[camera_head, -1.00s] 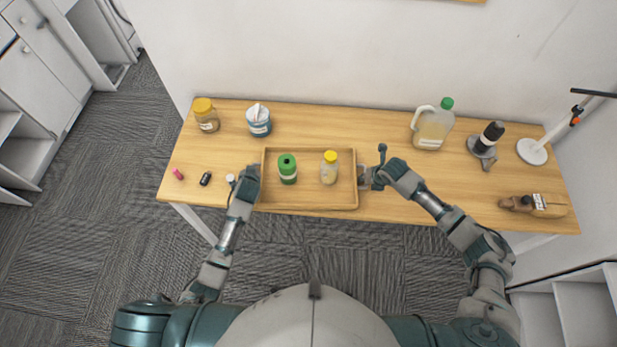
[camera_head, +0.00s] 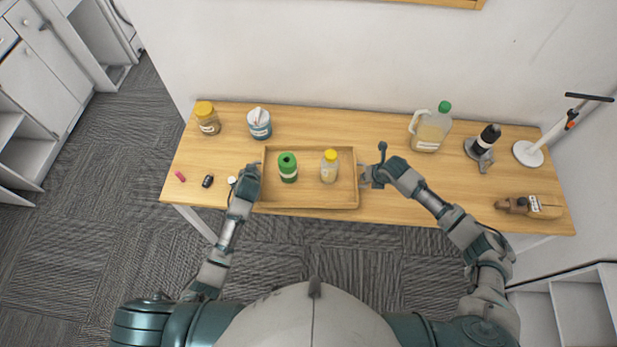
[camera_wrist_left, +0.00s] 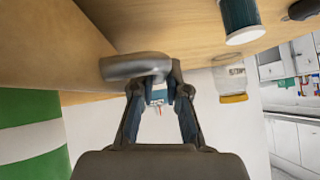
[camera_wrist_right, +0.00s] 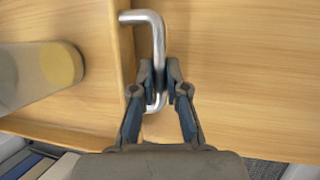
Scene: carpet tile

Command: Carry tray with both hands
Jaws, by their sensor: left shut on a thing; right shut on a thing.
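The wooden tray (camera_head: 310,199) is level near the table's front edge, between my two grippers. It bears a green-lidded container (camera_head: 288,168) and a yellow-lidded jar (camera_head: 329,168), both upright. My left gripper (camera_head: 252,173) is shut on the tray's left metal handle (camera_wrist_left: 135,66), and its fingers (camera_wrist_left: 160,88) show close up in the left wrist view. My right gripper (camera_head: 367,177) is shut on the right metal handle (camera_wrist_right: 157,40), seen with the fingers (camera_wrist_right: 160,82) in the right wrist view. Any gap under the tray is hard to judge.
On the table (camera_head: 390,208) stand a brown jar (camera_head: 208,120) and a blue-white tub (camera_head: 259,125) at left, a green-capped jug (camera_head: 430,130), a dark tool (camera_head: 484,143) and a white stand (camera_head: 528,153) at right. A brown tool (camera_head: 530,206) lies front right.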

